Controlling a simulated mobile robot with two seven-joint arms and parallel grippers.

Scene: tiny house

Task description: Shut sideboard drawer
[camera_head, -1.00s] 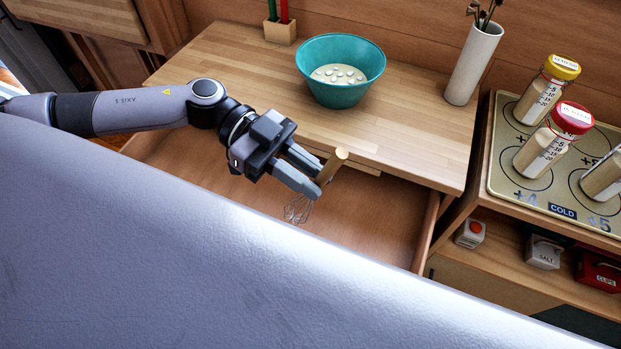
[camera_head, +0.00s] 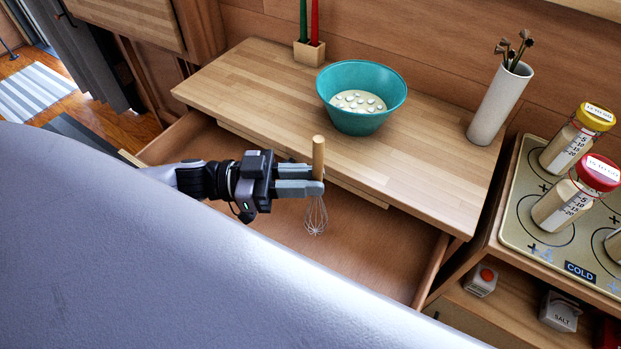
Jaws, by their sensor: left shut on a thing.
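The sideboard (camera_head: 425,150) has a light wooden top. Its drawer (camera_head: 378,233) is pulled open beneath the top; its front is hidden behind a large pale part of my own body. My left gripper (camera_head: 318,180) reaches in from the left over the open drawer. It is shut on a whisk with a wooden handle (camera_head: 319,150). The whisk is upright, handle up, and its wire end (camera_head: 315,216) hangs below the fingers, over the drawer. I cannot tell whether the wires touch the drawer floor. My right gripper is not in view.
A teal bowl (camera_head: 362,118) with pale round pieces stands on the top. Behind it are candles in a wooden holder (camera_head: 309,52), and a white vase (camera_head: 499,103) stands at right. Jars (camera_head: 568,205) stand on a tray at far right. The left part of the top is clear.

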